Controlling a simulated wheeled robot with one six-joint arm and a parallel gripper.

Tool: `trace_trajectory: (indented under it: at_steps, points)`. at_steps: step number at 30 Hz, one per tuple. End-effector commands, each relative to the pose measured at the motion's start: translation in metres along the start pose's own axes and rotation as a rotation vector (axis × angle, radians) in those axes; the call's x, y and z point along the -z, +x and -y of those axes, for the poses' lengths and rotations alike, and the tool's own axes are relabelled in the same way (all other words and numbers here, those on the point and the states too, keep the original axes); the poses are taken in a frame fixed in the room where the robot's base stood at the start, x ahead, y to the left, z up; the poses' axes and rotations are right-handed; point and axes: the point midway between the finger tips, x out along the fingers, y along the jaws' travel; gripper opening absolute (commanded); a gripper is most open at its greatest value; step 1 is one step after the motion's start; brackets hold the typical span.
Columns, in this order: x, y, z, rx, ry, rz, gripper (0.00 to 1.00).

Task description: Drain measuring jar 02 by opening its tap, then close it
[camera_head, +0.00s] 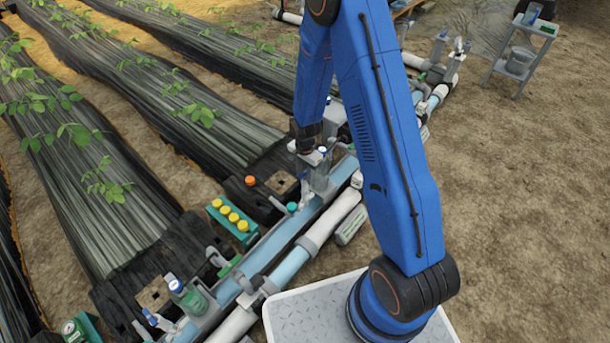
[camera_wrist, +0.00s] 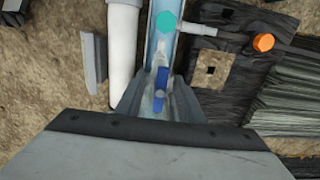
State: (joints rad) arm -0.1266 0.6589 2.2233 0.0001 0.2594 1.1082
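My gripper (camera_head: 313,157) points down over the pipe skid, by a grey-and-clear fitting (camera_head: 320,178) that looks like a measuring jar; its number cannot be read. In the wrist view a blue lever-like tap handle (camera_wrist: 162,88) lies between the two grey fingers of my gripper (camera_wrist: 161,80). The fingers stand apart, with gaps on both sides of the handle. The handle runs roughly along the pale blue pipe. Water level is not visible.
A teal knob (camera_wrist: 166,22) and an orange cap (camera_wrist: 263,42) are close by. A green box with yellow caps (camera_head: 233,220) stands left of the pipes. Another green-labelled container (camera_head: 187,297) is nearer. A grey cart (camera_head: 522,55) stands far right on bare soil.

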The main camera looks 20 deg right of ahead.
Motion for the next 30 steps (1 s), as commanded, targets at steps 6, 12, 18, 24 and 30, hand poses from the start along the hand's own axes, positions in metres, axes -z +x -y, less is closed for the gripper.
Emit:
trace_trajectory:
  at_steps: [6,12,18,24,30]
  points:
    - [0.0,0.001,0.0,0.0,0.0,0.0,0.34]
    - [0.0,0.004,0.0,0.0,0.0,0.0,0.34]
    - [0.0,-0.007,0.001,0.002,0.0,-0.001,0.34]
    - [0.0,-0.026,0.001,0.002,0.0,-0.001,0.34]
    - [0.0,-0.046,0.001,0.002,0.0,-0.001,0.34]
